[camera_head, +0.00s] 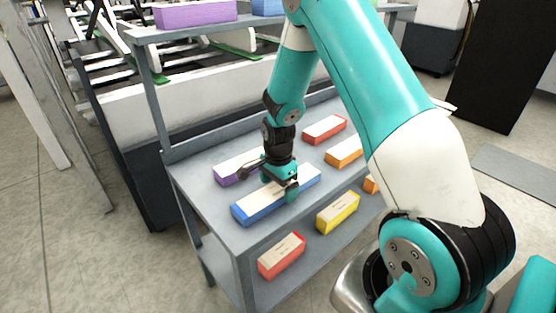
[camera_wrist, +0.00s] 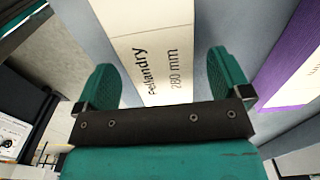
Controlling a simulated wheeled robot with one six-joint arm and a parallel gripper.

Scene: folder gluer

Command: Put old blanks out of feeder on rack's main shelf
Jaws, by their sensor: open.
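A long blue-sided stack of blanks (camera_head: 252,210) with a cream top lies on the rack's main shelf (camera_head: 193,172). My gripper (camera_head: 270,184) is right over this stack, its fingers spread across its width. In the wrist view the open fingers (camera_wrist: 164,85) stand on either side of the cream top (camera_wrist: 150,45), labelled "280 mm"; I cannot tell whether they touch it. A purple stack (camera_head: 226,173) lies beside it and shows at the right of the wrist view (camera_wrist: 290,85). Red (camera_head: 325,129) and orange (camera_head: 344,152) stacks lie farther along. I cannot make out the feeder clearly.
The rack's upper shelf (camera_head: 185,30) bears purple (camera_head: 195,15) and blue (camera_head: 268,7) stacks. A lower shelf holds red (camera_head: 281,258), yellow (camera_head: 338,213) and orange stacks. A machine with a pale side panel (camera_head: 150,108) stands behind.

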